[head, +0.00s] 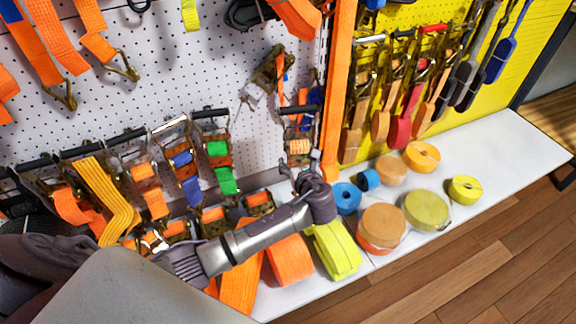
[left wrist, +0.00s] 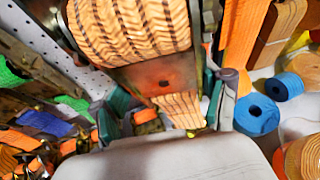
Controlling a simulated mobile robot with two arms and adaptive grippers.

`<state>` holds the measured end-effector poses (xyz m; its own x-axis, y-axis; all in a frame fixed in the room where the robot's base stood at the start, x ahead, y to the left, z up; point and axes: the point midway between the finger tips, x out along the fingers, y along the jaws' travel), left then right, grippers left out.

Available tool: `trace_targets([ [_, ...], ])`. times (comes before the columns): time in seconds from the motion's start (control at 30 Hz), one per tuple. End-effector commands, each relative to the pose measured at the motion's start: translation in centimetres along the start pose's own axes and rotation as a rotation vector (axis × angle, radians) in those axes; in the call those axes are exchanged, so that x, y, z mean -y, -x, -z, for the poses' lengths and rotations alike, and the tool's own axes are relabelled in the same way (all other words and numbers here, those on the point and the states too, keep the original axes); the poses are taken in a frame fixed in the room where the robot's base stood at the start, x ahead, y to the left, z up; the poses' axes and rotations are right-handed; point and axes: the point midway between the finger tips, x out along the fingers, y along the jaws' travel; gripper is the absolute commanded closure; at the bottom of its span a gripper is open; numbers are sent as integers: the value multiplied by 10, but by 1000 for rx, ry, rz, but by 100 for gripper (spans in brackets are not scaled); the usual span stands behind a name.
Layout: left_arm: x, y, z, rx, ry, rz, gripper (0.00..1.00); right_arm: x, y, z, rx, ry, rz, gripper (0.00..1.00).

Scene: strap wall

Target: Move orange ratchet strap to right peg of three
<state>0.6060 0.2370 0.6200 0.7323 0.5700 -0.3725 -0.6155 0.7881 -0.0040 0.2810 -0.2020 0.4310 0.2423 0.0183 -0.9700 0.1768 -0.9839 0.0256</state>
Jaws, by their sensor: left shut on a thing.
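An orange ratchet strap (head: 299,146) with a metal ratchet and black handle is upright against the white pegboard (head: 262,145), just left of the long hanging orange webbing. My left gripper (head: 303,181) is at its lower end. In the left wrist view the strap's dark-striped orange roll (left wrist: 128,28) fills the top middle, and my left gripper (left wrist: 170,98) is shut on its metal ratchet, with a finger on each side. Whether a peg still bears the strap is hidden. Ratchets with green (head: 217,150) and blue (head: 182,160) webbing hang to its left. My right gripper is not in view.
Long orange webbing (head: 338,85) hangs close on the right. Rolled straps, including a blue roll (head: 346,197) and an orange roll (head: 290,260), crowd the white shelf (head: 490,155). The shelf's right end is clear.

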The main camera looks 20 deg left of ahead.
Motion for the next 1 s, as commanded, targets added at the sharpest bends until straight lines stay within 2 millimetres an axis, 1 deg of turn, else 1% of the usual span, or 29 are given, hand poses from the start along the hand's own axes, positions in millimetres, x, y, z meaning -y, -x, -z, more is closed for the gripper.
trace_targets([
  [0.03, 5, -3, -6, 1, -3, 14, 95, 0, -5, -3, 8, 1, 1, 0],
  [0.1, 9, -9, -5, -2, -12, 32, 95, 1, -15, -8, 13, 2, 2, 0],
  [0.2, 14, -14, -3, -6, -21, 51, 95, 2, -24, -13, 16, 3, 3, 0],
  [0.37, 16, -18, -2, -7, -26, 62, 95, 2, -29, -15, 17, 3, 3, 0],
  [0.57, 16, -21, -2, -7, -25, 62, 95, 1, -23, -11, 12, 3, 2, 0],
  [1.0, 14, -29, -4, -7, -25, 62, 95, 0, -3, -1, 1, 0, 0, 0],
])
